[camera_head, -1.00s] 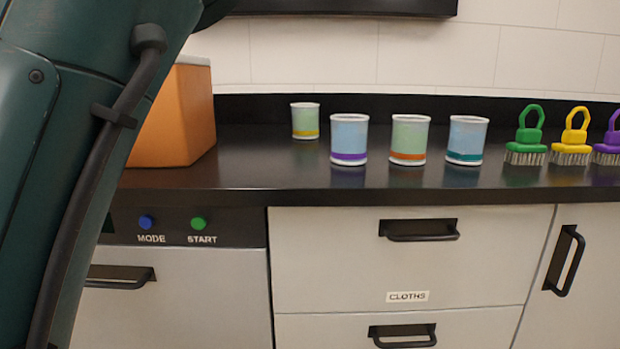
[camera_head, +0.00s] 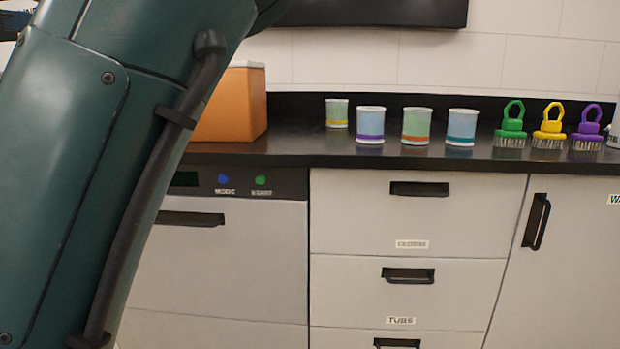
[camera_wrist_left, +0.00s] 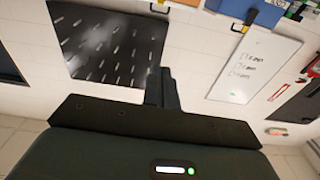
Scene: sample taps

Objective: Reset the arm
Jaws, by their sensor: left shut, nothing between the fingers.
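My left arm, dark green with a black cable along it, crosses the left of the head view. Its gripper is outside that view. In the left wrist view my left gripper (camera_wrist_left: 162,88) is shut, its two dark fingers together with nothing between them. It points toward a pale tiled wall, apart from everything there. My right gripper is in neither view.
A black counter (camera_head: 300,150) holds an orange box (camera_head: 232,108), several cups (camera_head: 416,125) and three brushes (camera_head: 548,127). Drawers (camera_head: 410,220) and a dishwasher-like unit (camera_head: 240,260) stand below. The wrist view shows a black panel (camera_wrist_left: 105,45) and a whiteboard (camera_wrist_left: 255,65).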

